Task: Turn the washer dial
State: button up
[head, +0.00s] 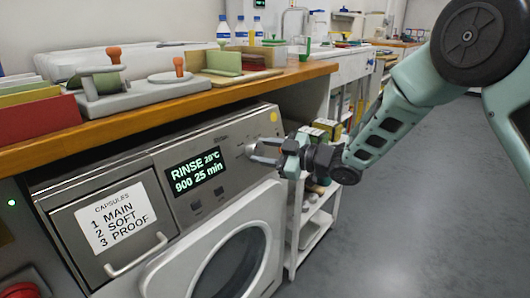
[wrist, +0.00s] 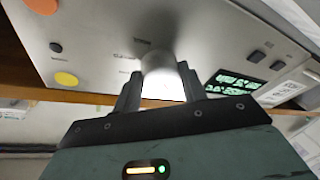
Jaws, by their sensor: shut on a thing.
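The washer (head: 225,150) stands under the wooden counter, its grey control panel facing me. Its display (head: 196,172) reads RINSE 28°C, 900, 25 min; the display also shows at the right in the wrist view (wrist: 234,82). The dial (wrist: 160,78) is a pale round knob on the panel, in the middle of the wrist view. My gripper (wrist: 158,88) is shut on the dial, with one finger on each side of it. In the head view my gripper (head: 262,152) reaches the panel from the right and partly hides the dial.
The wooden counter (head: 150,112) overhangs the panel closely and carries stamps, boards and bottles. A capsule drawer (head: 110,222) with a handle is at the panel's left. A white shelf cart (head: 312,225) stands right of the washer. Floor at the right is clear.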

dwell(0.3)
jog(key=o, duration=1)
jog(key=shift+c, duration=0.2)
jog(key=p+v, duration=0.2)
jog(key=v, duration=1.5)
jog(key=shift+d, duration=0.25)
jog(key=shift+s+f, duration=0.1)
